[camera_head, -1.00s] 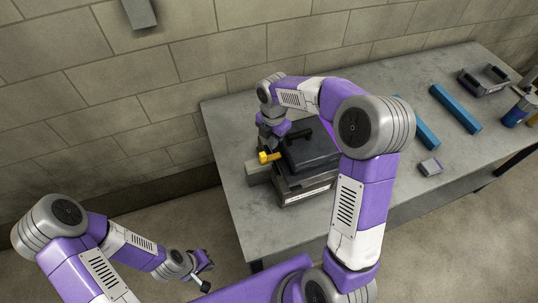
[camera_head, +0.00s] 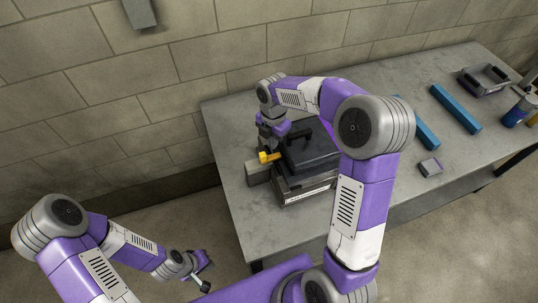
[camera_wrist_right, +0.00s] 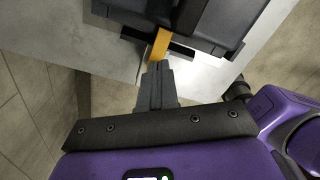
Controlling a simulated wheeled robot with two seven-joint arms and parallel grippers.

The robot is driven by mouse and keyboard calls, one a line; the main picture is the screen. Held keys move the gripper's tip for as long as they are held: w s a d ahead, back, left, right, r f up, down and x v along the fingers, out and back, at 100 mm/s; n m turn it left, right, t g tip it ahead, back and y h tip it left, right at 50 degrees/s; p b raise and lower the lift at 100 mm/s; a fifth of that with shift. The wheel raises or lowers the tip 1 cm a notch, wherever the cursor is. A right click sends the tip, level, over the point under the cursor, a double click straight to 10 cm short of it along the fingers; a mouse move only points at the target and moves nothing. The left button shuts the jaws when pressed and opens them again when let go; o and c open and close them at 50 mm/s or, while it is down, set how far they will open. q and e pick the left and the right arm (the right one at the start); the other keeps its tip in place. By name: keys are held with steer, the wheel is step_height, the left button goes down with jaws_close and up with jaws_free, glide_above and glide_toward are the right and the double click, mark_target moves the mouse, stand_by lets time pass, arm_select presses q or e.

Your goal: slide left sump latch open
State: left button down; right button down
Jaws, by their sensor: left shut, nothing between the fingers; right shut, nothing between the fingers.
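The dark sump box (camera_head: 313,158) stands on the grey table, with a yellow latch (camera_head: 268,157) on its left side. The latch also shows in the right wrist view (camera_wrist_right: 160,43), against the dark box wall. My right gripper (camera_head: 266,146) is at the latch, shut and empty. In the right wrist view its closed fingers (camera_wrist_right: 157,68) point at the latch's near end; whether they touch it I cannot tell. My left gripper (camera_head: 204,285) is shut and empty, low in front of the table and away from the box. My right arm hides part of the box.
The grey table (camera_head: 235,207) has clear surface left of the box. Two blue bars (camera_head: 456,108), a small grey block (camera_head: 431,167), a dark tray (camera_head: 483,80) and a blue container (camera_head: 516,115) lie to the right. A block wall stands behind.

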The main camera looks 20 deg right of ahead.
mark_target(262, 154)
steer(key=shift+f, duration=0.1)
stand_by(0.3)
steer(key=shift+f+b, duration=1.9)
steer(key=shift+f, duration=1)
steer(key=shift+r+p, duration=0.25)
steer(key=shift+p, duration=0.15)
steer(key=shift+a, duration=0.1)
steer(key=shift+w+a, duration=0.15)
steer(key=shift+a, duration=2)
steer(key=shift+d+p, duration=0.4)
steer(key=shift+d, duration=0.05)
step_height(262, 154, up, 8)
steer(key=p, duration=0.7)
